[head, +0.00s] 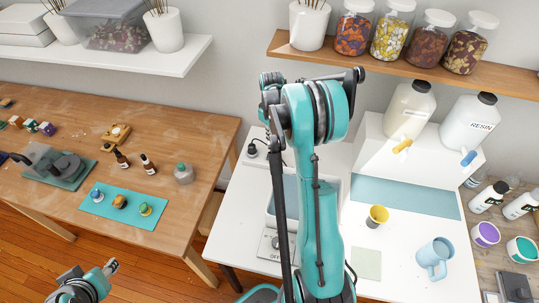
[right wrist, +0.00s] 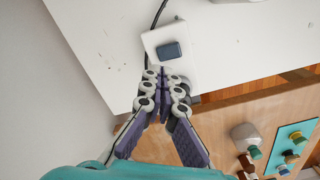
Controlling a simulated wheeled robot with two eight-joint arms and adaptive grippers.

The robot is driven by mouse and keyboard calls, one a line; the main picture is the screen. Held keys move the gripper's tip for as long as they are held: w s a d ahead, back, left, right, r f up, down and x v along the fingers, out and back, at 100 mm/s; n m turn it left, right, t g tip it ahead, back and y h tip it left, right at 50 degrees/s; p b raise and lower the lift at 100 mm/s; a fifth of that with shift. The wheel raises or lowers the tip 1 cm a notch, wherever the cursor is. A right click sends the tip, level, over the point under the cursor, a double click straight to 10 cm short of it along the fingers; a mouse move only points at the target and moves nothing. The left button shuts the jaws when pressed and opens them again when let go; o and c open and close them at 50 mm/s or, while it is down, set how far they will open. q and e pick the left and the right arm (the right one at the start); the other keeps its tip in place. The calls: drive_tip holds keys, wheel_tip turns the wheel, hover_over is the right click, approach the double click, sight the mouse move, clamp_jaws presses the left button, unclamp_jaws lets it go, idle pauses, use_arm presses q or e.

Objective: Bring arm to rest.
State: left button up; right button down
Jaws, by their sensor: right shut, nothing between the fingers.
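My right arm (head: 318,200) rises through the middle of the head view, over the white workbench, with its bend near the shelf height. Its gripper is not clearly seen there. In the right wrist view my right gripper (right wrist: 163,75) is shut and empty, its fingers together. The fingertips appear just below a white plate with a dark blue block (right wrist: 169,50); I cannot tell whether they touch. My left gripper (head: 111,266) is at the lower left of the head view, above the floor in front of the wooden table; its fingers are too small to judge.
The white bench (head: 405,283) holds a yellow cup (head: 377,215), a blue jug (head: 434,256) and, on a riser, resin bottles (head: 478,125). A wooden shelf (head: 400,66) with jars hangs behind. The wooden table (head: 190,105) at left holds small bottles and a teal mat (head: 108,213).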

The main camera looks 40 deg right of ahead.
idle(0.3)
drive_tip(key=s+a+r+t+b, duration=0.1)
drive_tip(key=s+a+r+t, duration=0.15)
drive_tip(key=a+r, duration=0.45)
drive_tip(key=s+a+r+t+b, duration=0.1)
drive_tip(key=s+a+r, duration=0.35)
drive_tip(key=a, duration=0.45)
drive_tip(key=s+a+f+m+t+b, duration=0.1)
drive_tip(key=s+a+t+b, duration=0.1)
drive_tip(key=s+a, duration=0.9)
drive_tip(key=shift+a+f+m+t, duration=0.2)
drive_tip(key=shift+m+t, duration=0.2)
drive_tip(key=shift+t, duration=0.45)
